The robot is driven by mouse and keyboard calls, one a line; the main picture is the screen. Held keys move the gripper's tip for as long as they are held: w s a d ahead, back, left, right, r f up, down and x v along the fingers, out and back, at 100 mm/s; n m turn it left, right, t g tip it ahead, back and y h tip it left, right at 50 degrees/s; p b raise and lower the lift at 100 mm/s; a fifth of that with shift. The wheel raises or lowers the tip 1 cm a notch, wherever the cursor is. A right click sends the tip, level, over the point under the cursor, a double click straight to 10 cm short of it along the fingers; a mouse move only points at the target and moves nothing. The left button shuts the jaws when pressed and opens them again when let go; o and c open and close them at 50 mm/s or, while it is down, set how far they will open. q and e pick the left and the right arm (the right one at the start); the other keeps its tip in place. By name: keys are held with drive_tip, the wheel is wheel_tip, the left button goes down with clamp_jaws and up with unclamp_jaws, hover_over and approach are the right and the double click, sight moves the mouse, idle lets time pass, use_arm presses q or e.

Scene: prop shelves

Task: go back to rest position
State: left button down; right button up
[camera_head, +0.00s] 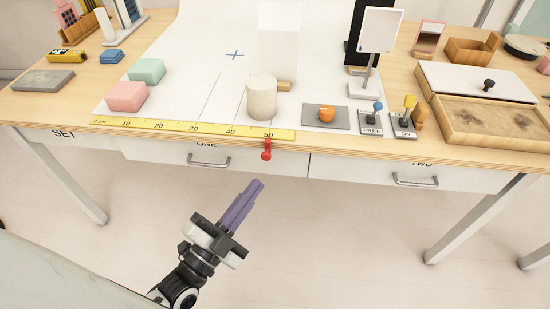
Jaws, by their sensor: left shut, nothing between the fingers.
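My left gripper (256,184) is in the lower middle of the head view, in front of the table and below its front edge. Its two purple fingers lie together, with nothing seen between them. It points up and to the right, towards the table's front, and is apart from the drawers. My right gripper does not show.
The wooden table (60,107) has drawers with handles (208,161) along its front. A red clamp (266,149) sticks out at the edge near the yellow ruler (190,128). A cream cylinder (261,97) stands behind it. The floor before the table is clear.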

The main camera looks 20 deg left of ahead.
use_arm(q)
drive_tip(key=s+d+f+n+g+y, duration=0.1)
drive_tip(key=s+f+n+g, duration=0.4)
drive_tip(key=f, duration=0.4)
drive_tip(key=s+d+f+n+g+y, duration=0.1)
drive_tip(key=s+f+n+g, duration=0.4)
drive_tip(key=f, duration=0.5)
drive_tip(key=shift+s+d+g, duration=0.3)
drive_tip(key=shift+s+g, duration=0.4)
drive_tip(key=shift+s, duration=0.5)
